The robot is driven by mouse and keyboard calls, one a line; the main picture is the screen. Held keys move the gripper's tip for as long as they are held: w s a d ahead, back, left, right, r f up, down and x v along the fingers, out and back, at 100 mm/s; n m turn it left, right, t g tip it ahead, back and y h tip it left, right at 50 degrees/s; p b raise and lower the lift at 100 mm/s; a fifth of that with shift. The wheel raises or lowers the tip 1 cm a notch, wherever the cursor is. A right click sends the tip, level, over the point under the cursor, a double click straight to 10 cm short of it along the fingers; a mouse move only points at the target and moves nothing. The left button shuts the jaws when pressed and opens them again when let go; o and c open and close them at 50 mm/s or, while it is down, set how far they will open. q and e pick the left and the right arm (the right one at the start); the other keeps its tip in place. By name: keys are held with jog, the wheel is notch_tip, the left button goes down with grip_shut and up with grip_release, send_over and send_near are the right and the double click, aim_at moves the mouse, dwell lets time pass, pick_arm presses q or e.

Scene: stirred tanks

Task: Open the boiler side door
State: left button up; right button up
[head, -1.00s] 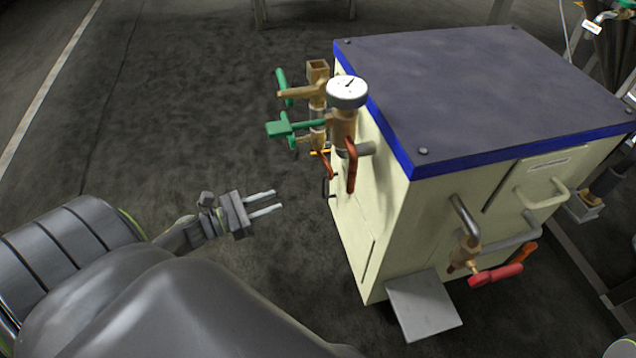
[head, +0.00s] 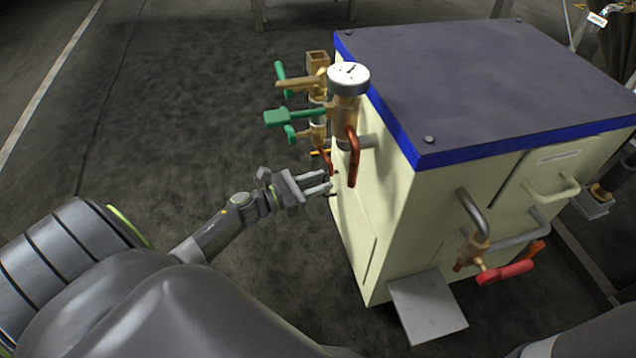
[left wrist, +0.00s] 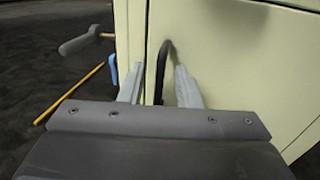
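The boiler (head: 400,205) is a cream box with a dark grey top and a blue rim. Its left side carries the side door, which looks shut; in the left wrist view the door (left wrist: 225,55) is a flat cream panel with a seam at its left. A black curved handle (left wrist: 162,70) stands out from it. My left gripper (head: 328,183) is at this side, below the gauge. In the left wrist view its two fingers (left wrist: 158,85) are open, with the handle between them; contact cannot be told. The right gripper is out of view.
A gauge (head: 348,78) with brass pipes and green valve levers (head: 290,117) juts out above my left gripper. A copper-red pipe (head: 353,158) hangs close by it. A grey plate (head: 428,308) sticks out low at the front.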

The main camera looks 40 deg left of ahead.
pick_arm(q)
grip_shut()
jog(key=shift+s, duration=0.1)
dwell(0.5)
